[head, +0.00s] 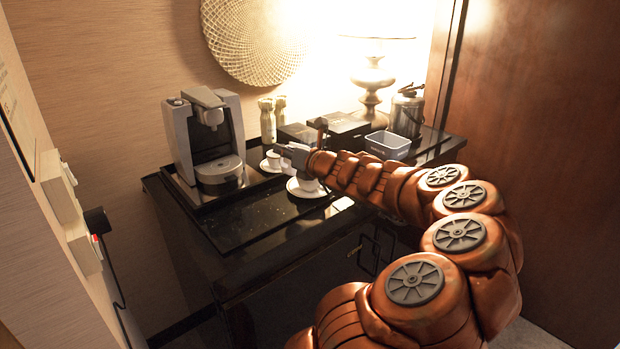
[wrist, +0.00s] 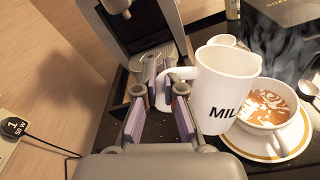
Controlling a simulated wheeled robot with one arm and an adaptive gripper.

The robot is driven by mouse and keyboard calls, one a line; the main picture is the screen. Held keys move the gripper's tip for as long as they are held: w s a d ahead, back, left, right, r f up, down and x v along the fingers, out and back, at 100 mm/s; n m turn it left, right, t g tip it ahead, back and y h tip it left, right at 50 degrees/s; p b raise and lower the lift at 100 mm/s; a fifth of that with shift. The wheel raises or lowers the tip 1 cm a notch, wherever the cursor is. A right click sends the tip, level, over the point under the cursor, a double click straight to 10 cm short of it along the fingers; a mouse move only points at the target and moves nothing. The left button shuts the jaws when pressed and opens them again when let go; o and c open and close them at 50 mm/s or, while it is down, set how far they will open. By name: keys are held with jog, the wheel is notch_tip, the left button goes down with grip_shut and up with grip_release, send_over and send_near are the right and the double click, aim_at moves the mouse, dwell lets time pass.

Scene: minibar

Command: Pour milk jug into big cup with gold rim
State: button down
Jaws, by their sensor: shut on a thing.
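The white milk jug (wrist: 224,92), marked "MIL", stands close to upright in the wrist view. My gripper (wrist: 165,88) is shut on the jug's handle, at its left side. The big cup with gold rim (wrist: 283,130) is right of the jug and holds brown coffee with a pale foam pattern. It sits on a gold-rimmed saucer (wrist: 247,153). The jug hides part of the cup's left side; I cannot tell whether they touch. In the head view my gripper (head: 291,152) is just above the saucer (head: 306,192), and the jug is hard to make out.
A coffee machine (head: 205,135) stands at the left. A smaller cup (head: 273,160) is behind my gripper. Dark boxes (head: 347,128), a grey tub (head: 388,146), a metal bucket (head: 407,113) and a lamp (head: 373,80) stand at the back right. The counter front (head: 235,235) is clear.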

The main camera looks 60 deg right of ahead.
jog(key=shift+a+f+n+b, duration=0.6)
jog(key=shift+a+b, duration=0.05)
jog(key=shift+b, duration=0.8)
jog(key=a+f+n+b, duration=0.1)
jog(key=f+b, duration=0.1)
jog(key=b, duration=0.2)
jog(key=a+f+n+b, duration=0.1)
jog(key=f+b, duration=0.1)
jog(key=b, duration=0.2)
jog(key=a+f+n+b, duration=0.1)
jog(key=f+b, duration=0.1)
jog(key=b, duration=0.3)
jog(key=shift+w+f+n+t+h, duration=0.15)
jog(key=shift+f+n+t+h, duration=0.15)
jog(key=shift+f+t+h, duration=0.1)
